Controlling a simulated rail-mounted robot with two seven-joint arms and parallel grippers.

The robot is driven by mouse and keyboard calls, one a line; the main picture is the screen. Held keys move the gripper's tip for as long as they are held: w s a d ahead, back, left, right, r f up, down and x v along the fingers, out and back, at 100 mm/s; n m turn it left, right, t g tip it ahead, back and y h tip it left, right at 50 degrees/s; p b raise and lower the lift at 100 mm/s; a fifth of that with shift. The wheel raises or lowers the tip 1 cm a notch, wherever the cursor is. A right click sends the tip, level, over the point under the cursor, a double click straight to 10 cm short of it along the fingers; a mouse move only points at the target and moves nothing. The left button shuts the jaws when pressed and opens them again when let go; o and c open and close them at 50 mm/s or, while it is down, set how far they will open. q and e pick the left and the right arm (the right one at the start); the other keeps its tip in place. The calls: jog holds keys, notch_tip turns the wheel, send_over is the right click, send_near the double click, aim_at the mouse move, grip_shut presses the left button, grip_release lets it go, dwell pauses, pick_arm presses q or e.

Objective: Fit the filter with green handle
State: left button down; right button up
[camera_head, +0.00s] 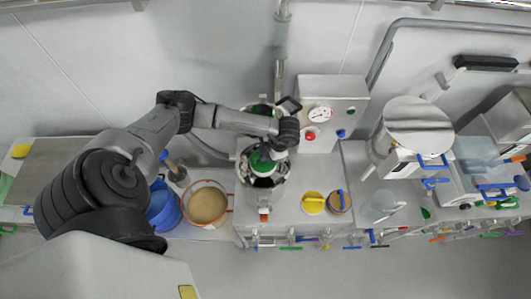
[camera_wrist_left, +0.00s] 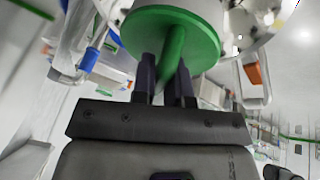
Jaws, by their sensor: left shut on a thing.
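My left gripper (camera_wrist_left: 165,85) is shut on the upright green handle (camera_wrist_left: 174,60) of the filter. The filter's round green disc (camera_wrist_left: 170,30) sits just beyond the fingertips in the left wrist view. In the head view the green filter (camera_head: 262,160) shows in part at the mouth of a steel vessel (camera_head: 264,180), below my left wrist (camera_head: 285,138). My wrist and arm hide part of both. I cannot tell whether the filter is seated or held just above the opening. My right gripper is not in view.
A control box (camera_head: 334,112) with a gauge and red button stands behind the vessel, to the right. A bowl of tan powder (camera_head: 208,204) and a blue bucket (camera_head: 163,208) stand to the left. A yellow lid (camera_head: 313,203) lies to the right. Steel equipment (camera_head: 415,130) fills the far right.

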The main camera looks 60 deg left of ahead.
aim_at(265, 163)
pick_arm(q)
jog(key=shift+f+b, duration=2.45)
jog(key=shift+f, duration=1)
jog(key=shift+f+b, duration=1.1)
jog(key=shift+f, duration=0.25)
jog(key=c, duration=1.1)
grip_release()
jog(key=shift+o, duration=0.2)
jog(key=shift+w+r, duration=0.1)
jog(key=shift+w+d+r, duration=0.1)
jog(key=shift+d+r, duration=0.05)
jog(key=shift+r, duration=0.1)
jog(key=b+v, duration=0.1)
jog(key=v, duration=1.2)
